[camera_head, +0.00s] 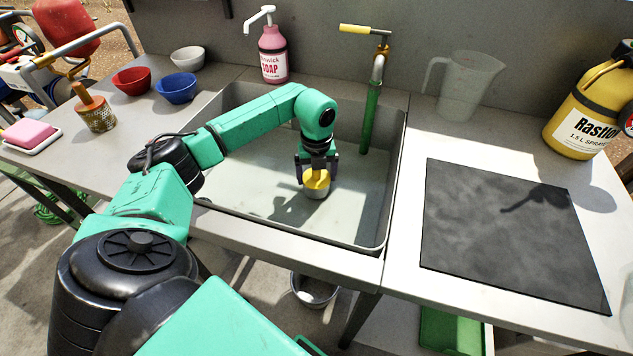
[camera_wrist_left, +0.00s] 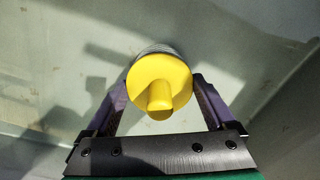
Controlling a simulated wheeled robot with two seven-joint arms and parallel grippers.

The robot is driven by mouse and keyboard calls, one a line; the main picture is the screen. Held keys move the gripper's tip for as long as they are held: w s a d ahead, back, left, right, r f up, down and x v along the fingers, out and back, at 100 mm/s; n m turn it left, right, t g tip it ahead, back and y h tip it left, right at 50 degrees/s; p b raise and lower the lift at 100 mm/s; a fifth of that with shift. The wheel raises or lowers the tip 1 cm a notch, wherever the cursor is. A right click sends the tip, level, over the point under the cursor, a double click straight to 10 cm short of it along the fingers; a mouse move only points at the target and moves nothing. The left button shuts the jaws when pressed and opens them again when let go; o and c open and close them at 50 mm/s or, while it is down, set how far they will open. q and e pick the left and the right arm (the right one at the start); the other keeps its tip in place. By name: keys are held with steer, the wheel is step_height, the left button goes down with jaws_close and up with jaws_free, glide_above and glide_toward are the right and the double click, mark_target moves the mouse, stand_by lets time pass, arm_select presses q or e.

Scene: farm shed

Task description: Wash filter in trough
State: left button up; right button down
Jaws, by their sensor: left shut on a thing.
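My left gripper (camera_head: 316,172) reaches down into the grey trough (camera_head: 398,150), shut on the filter (camera_head: 316,185). The filter has a yellow cap with a knob and a pale body below it. In the left wrist view the yellow cap (camera_wrist_left: 160,84) faces the camera between the two fingers (camera_wrist_left: 160,100), and a bit of its ribbed grey side shows behind it. The filter is low over the trough's floor; I cannot tell whether it touches. A green tap (camera_head: 371,110) with a yellow handle stands at the trough's back right. My right gripper does not show.
A pink soap pump bottle (camera_head: 273,55) stands behind the trough. Red (camera_head: 132,80), blue (camera_head: 176,88) and white (camera_head: 187,58) bowls, a brush (camera_head: 94,108) and a pink sponge (camera_head: 28,133) are left. A dark mat (camera_head: 510,230), clear jug (camera_head: 467,85) and yellow sprayer (camera_head: 585,110) are right.

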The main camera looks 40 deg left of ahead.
arm_select(q)
step_height(320, 180, up, 24)
steer(key=p, duration=1.9)
steer(key=shift+f, duration=0.2)
stand_by(1.4)
step_height(320, 180, up, 4)
steer(key=p, duration=0.3)
stand_by(0.6)
